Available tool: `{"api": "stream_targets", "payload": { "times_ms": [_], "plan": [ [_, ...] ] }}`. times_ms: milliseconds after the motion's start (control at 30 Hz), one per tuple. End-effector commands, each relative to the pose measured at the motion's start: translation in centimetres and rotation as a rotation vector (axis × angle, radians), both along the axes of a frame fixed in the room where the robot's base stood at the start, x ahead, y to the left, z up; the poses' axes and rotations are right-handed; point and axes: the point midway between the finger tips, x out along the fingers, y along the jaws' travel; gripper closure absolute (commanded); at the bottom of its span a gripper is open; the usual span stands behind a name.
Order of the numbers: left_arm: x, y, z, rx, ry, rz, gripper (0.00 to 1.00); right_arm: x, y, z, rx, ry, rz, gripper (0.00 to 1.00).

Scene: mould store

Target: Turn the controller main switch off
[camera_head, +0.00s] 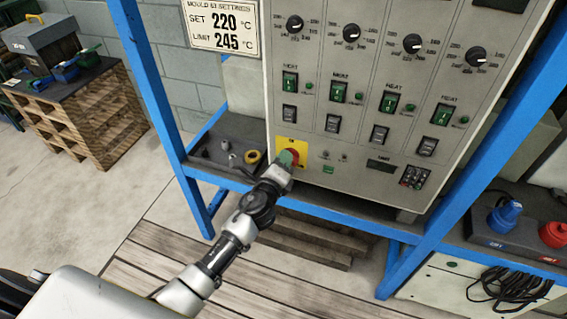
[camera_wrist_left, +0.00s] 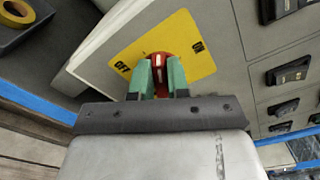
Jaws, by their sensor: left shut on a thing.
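The controller (camera_head: 390,100) is a tall grey panel with rows of knobs and rocker switches. Its main switch (camera_wrist_left: 162,59) is a red rotary handle on a yellow plate (camera_head: 284,143) at the panel's lower left corner. In the left wrist view the yellow plate (camera_wrist_left: 190,35) carries OFF at the left and ON at the right. The handle's white mark lies between these labels, though its exact setting is hard to tell. My left gripper (camera_head: 287,158) has its green fingers on both sides of the red handle, shut on it. They partly hide it. My right gripper is not in view.
A blue frame (camera_head: 155,90) surrounds the panel. A roll of yellow tape (camera_head: 252,157) and small metal parts lie on the shelf left of the switch. Blue (camera_head: 505,215) and red (camera_head: 552,234) connectors sit at the right. Wooden pallets (camera_head: 85,110) stand at the left.

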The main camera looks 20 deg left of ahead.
Motion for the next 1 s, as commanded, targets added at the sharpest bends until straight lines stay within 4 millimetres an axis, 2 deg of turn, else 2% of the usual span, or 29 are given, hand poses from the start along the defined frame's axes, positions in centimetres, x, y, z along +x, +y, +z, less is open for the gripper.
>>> {"api": "stream_targets", "payload": {
  "times_ms": [200,500,1000],
  "plan": [
    [0.0,0.1,-0.4,-0.200,0.006,0.001,1.00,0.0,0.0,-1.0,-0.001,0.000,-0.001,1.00],
    [0.0,0.2,-0.6,-0.410,0.015,0.002,1.00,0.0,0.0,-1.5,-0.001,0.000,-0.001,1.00],
    [0.0,0.2,-0.7,-0.534,0.020,0.001,1.00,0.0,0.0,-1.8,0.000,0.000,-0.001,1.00]
  ]
}}
